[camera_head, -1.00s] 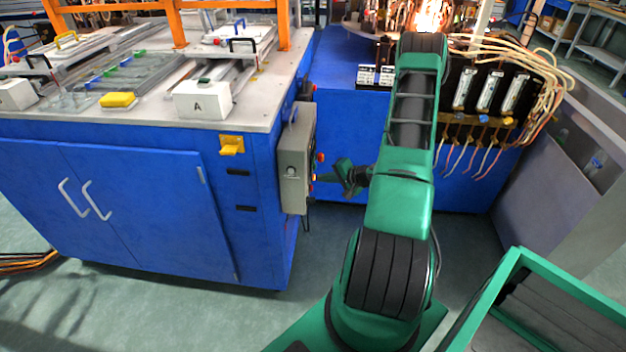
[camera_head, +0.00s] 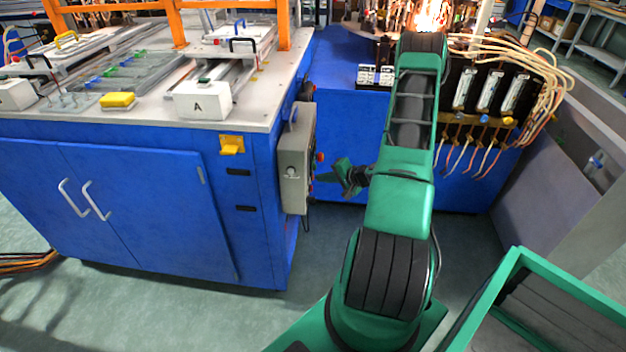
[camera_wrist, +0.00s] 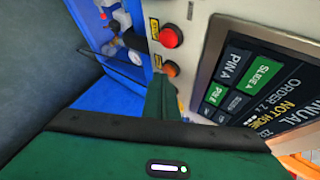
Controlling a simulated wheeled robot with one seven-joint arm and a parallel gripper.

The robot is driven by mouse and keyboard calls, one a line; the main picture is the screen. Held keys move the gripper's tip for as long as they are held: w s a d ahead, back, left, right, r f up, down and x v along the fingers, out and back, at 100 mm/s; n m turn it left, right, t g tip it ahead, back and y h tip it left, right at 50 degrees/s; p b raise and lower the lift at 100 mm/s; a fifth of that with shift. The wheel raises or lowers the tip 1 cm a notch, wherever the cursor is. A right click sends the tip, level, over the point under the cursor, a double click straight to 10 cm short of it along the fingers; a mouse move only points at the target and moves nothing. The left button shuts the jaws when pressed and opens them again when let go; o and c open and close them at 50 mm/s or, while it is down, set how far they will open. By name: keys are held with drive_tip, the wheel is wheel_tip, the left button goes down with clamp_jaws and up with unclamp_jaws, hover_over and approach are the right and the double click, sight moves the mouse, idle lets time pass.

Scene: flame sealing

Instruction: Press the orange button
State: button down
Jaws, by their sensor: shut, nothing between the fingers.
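The orange button (camera_wrist: 171,69) is a small round lamp-like button on the pale face of the control box, below a larger red button (camera_wrist: 168,37) in the wrist view. My gripper (camera_wrist: 160,82) is shut and empty. Its green fingertips are right beside the orange button and partly overlap its lower left side in the picture; I cannot tell whether they touch it. In the head view my gripper (camera_head: 322,178) points left at the side of the grey control box (camera_head: 293,165); the orange button cannot be made out clearly there.
A display panel (camera_wrist: 265,85) with green and dark labels sits right of the buttons. The box hangs on a blue cabinet (camera_head: 130,205) with a worktop. A second blue bench with cables (camera_head: 480,145) and bright flames stands behind my arm. Floor between them is clear.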

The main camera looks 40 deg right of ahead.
drive_tip(key=shift+s+d, duration=0.45)
drive_tip(key=shift+s, duration=0.1)
drive_tip(key=s+d, duration=0.3)
drive_tip(key=shift+s+d, duration=0.15)
drive_tip(key=shift+s, duration=0.25)
idle(1.0)
